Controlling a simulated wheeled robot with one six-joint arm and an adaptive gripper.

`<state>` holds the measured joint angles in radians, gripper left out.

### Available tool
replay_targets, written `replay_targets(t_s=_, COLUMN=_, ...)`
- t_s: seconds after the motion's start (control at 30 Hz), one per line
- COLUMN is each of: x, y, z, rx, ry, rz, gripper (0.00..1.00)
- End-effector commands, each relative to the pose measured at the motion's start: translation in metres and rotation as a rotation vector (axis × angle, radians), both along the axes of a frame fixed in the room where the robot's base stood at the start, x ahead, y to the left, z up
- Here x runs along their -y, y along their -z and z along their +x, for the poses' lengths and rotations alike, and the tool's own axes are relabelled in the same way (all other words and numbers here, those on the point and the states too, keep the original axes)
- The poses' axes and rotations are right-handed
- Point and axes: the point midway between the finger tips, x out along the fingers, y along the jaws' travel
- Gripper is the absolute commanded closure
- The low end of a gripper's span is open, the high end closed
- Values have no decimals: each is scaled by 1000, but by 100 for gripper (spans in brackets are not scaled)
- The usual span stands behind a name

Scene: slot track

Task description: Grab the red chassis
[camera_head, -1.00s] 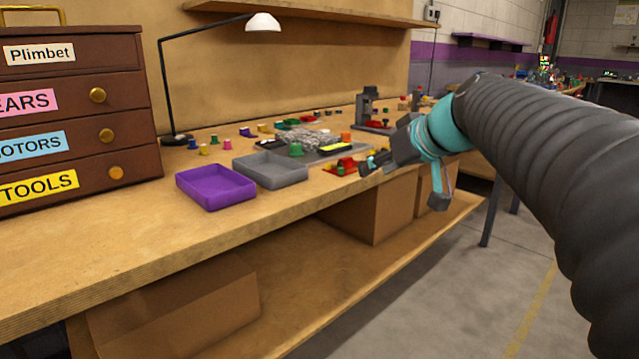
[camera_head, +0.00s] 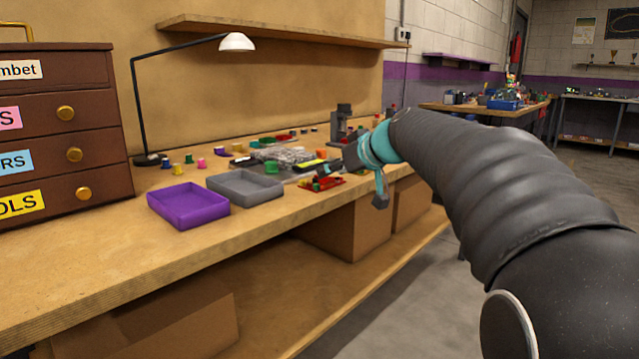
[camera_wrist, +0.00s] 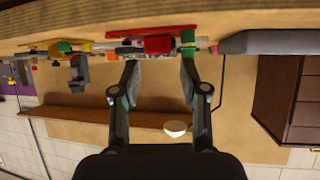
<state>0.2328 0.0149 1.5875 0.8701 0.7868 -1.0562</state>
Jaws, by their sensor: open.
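A flat red piece, apparently the red chassis (camera_head: 329,184), lies near the front edge of the bench in the head view, with small coloured parts on or beside it. The wrist view is upside down and shows a thin red strip (camera_wrist: 150,31) on the bench top, with a red block (camera_wrist: 157,44) by it. I cannot tell which of these two is the chassis. My gripper (camera_wrist: 158,66) is open and empty. Its fingers point toward the red pieces, with the red block between their tips in the picture.
A grey tray (camera_head: 246,198) and a purple tray (camera_head: 190,217) stand left of the red piece. A green part (camera_head: 272,167), a dark press-like stand (camera_head: 342,120) and loose coloured pieces lie behind. A lamp (camera_head: 237,42) and drawer cabinet (camera_head: 100,130) stand at left.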

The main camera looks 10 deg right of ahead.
Motion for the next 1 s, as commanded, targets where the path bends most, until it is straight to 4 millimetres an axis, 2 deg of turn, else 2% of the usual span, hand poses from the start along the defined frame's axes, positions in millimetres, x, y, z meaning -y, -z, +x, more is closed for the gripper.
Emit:
replay_targets(t_s=0.4, x=-17, y=21, z=40, rx=-2, ry=-2, rz=0, gripper=56)
replay_targets(t_s=0.63, x=-18, y=22, z=42, rx=-1, ry=0, rz=0, gripper=56)
replay_targets(t_s=0.67, x=-18, y=22, z=42, rx=-1, ry=0, rz=0, gripper=61)
replay_targets(t_s=0.8, x=-18, y=22, z=41, rx=-1, ry=0, rz=0, gripper=96)
replay_targets(t_s=0.83, x=-18, y=22, z=41, rx=-1, ry=0, rz=0, gripper=100)
replay_targets(t_s=1.0, x=-18, y=22, z=41, rx=-1, ry=0, rz=0, gripper=100)
